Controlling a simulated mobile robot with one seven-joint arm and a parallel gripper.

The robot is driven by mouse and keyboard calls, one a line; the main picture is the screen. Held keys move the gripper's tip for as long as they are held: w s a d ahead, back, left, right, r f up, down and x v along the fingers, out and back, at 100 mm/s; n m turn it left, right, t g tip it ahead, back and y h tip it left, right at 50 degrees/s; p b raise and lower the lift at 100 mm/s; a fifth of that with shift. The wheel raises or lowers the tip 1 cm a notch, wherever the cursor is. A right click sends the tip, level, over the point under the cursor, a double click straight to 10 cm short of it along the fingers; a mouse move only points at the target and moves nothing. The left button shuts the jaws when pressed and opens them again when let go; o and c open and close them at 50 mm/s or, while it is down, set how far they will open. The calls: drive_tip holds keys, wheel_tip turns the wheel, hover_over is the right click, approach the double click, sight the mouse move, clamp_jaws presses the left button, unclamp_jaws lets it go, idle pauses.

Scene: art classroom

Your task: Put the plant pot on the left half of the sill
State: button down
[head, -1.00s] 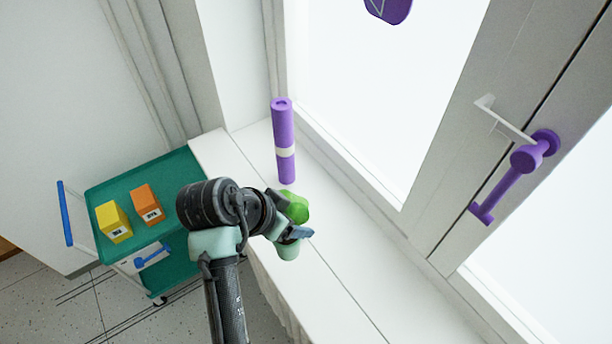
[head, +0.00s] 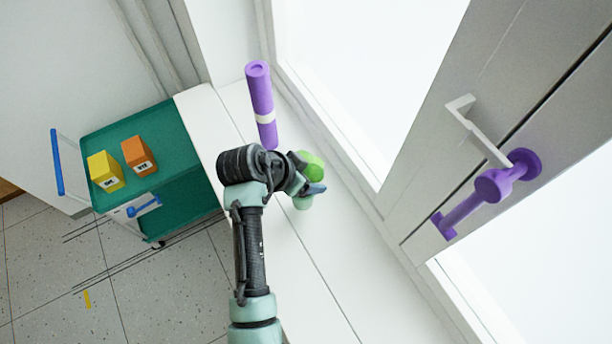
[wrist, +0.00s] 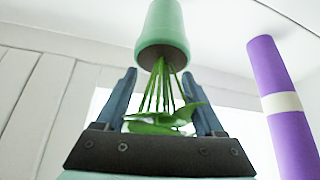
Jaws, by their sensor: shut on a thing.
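The plant pot is pale green and shows at the top of the wrist view (wrist: 163,30), with green stems and leaves (wrist: 165,122) running from it towards my palm. My gripper (wrist: 160,72) has its two dark blue fingers on either side of the stems, at the pot's dark open end, and is shut on the plant pot. In the head view the pot (head: 303,202) shows partly below my gripper (head: 313,188), over the white sill (head: 325,245). I cannot tell whether its base touches the sill.
A purple roll with a pale band (head: 262,105) stands on the sill's far part. A window with a purple handle (head: 492,188) is at the right. A green cart (head: 178,150) with a yellow box (head: 105,171) and an orange box (head: 138,155) stands left. The near sill is clear.

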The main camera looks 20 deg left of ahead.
drive_tip(key=shift+f, duration=1.45)
drive_tip(key=shift+f, duration=0.2)
unclamp_jaws()
drive_tip(key=shift+r, duration=0.1)
drive_tip(key=shift+r, duration=0.2)
drive_tip(key=b+v, duration=0.1)
drive_tip(key=v, duration=1)
drive_tip(key=shift+s+r, duration=0.2)
drive_tip(key=shift+r, duration=0.15)
drive_tip(key=shift+a, duration=0.15)
